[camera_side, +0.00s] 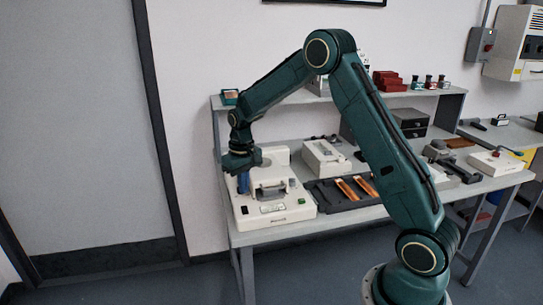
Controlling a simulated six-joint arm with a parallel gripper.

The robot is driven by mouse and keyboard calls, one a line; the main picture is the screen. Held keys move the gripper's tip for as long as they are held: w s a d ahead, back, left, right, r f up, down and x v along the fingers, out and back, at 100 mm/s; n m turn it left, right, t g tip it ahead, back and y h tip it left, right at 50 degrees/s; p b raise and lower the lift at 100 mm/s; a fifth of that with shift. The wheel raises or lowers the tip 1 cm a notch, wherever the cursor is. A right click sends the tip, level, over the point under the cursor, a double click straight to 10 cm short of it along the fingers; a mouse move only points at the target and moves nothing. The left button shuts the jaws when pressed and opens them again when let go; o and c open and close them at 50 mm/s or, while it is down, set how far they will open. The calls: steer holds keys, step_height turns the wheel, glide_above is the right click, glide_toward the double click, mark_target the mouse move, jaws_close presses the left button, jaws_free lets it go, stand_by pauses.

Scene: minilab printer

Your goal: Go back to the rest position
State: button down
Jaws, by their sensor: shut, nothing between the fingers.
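My gripper (243,182) is at the end of my green arm, above the left part of the white printer-like machine (275,211) at the left end of the bench. Its fingers point down and are shut with nothing held. A blue part shows at the fingers, next to the machine's raised frame. I cannot tell whether the gripper touches the machine.
A shelf (290,101) with red boxes (389,81) runs above the bench. Free air lies left of the bench, before the grey door (75,130).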

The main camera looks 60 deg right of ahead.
steer(key=s+a+r+n+t, duration=0.1)
steer(key=s+a+r, duration=0.3)
steer(key=s+r, duration=0.3)
steer(key=s+a+r+t, duration=0.2)
steer(key=s+a+r, duration=0.25)
steer(key=r, duration=0.45)
steer(key=s+a+r+n+t, duration=0.1)
steer(key=s+a, duration=0.1)
steer(key=s, duration=0.7)
steer(key=s+a+r+n+t, duration=0.1)
steer(key=s+a, duration=0.1)
steer(key=s, duration=0.7)
steer(key=shift+a+r+t, duration=0.2)
steer(key=shift+r+t, duration=0.05)
steer(key=shift+t, duration=0.05)
steer(key=shift+w, duration=0.1)
